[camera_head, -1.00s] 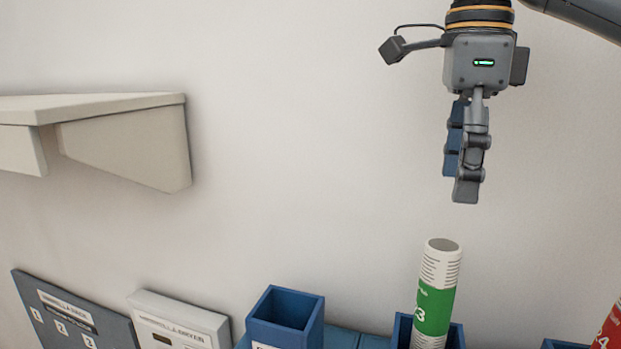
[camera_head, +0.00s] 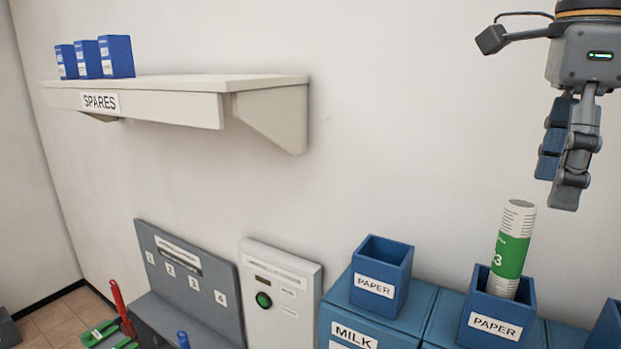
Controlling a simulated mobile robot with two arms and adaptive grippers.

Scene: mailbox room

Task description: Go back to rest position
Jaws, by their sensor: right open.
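My right gripper (camera_head: 568,165) hangs at the upper right, pointing down, open and empty. It is above and apart from a white and green paper roll (camera_head: 511,255). The roll stands slightly tilted in a blue box labelled PAPER (camera_head: 494,318). My left gripper is not in view.
Left of it, another PAPER box (camera_head: 381,279) looks empty on the blue unit labelled MILK (camera_head: 350,318). A SPARES shelf (camera_head: 200,85) with blue boxes (camera_head: 100,57) juts from the wall. A white panel with a green button (camera_head: 278,280) and a grey numbered panel (camera_head: 188,270) stand below.

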